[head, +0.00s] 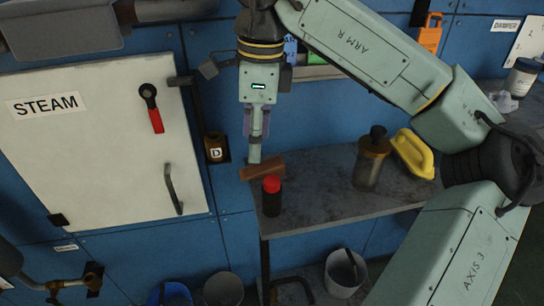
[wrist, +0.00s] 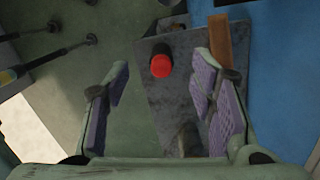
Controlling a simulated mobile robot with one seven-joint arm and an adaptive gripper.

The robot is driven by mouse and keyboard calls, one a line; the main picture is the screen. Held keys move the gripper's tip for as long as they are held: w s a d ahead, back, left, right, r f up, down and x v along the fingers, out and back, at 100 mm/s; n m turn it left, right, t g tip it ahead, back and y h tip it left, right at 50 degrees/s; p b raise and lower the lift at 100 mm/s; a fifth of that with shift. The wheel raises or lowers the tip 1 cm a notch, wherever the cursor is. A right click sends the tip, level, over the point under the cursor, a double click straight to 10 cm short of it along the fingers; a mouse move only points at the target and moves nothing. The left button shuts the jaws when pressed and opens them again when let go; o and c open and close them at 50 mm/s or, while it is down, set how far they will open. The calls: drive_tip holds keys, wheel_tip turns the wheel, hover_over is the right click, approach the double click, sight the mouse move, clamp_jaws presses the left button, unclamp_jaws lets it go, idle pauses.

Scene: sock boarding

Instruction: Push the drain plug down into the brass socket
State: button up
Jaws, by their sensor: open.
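A dark cylinder with a red top (head: 272,196), which I take to be the drain plug, stands upright near the shelf's left front corner. In the wrist view its red top (wrist: 161,66) shows between my finger pads, farther off. A brass cup marked D (head: 216,147), which looks like the socket, sits on the blue wall left of the shelf; its inside is too small to make out. My gripper (head: 254,154) points down above the shelf's left end, above and slightly left of the red top. In the wrist view my gripper (wrist: 162,82) is open and empty.
A brown block (head: 262,168) lies just behind the red-topped cylinder. On the grey shelf (head: 318,190), an amber jar with a black top (head: 371,162) and a yellow handled tool (head: 412,154) stand to the right. A white STEAM panel (head: 95,150) with handles is at left.

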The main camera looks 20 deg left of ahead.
drive_tip(key=w+d, duration=0.2)
drive_tip(key=d, duration=0.1)
hover_over(271, 180)
drive_tip(key=shift+m+h, duration=0.3)
drive_tip(key=shift+h, duration=0.1)
drive_tip(key=f, duration=0.2)
drive_tip(key=w+f, duration=0.1)
drive_tip(key=f, duration=0.1)
drive_tip(key=shift+f+p, duration=0.2)
drive_tip(key=shift+p, duration=0.2)
drive_tip(key=shift+s+f+p, duration=0.25)
drive_tip(key=shift+f+p, duration=0.3)
drive_tip(key=shift+f, duration=0.85)
drive_tip(key=shift+s+f+p, duration=0.2)
drive_tip(key=shift+f+p, duration=0.3)
drive_tip(key=shift+f, duration=0.9)
drive_tip(key=shift+c, duration=0.2)
clamp_jaws()
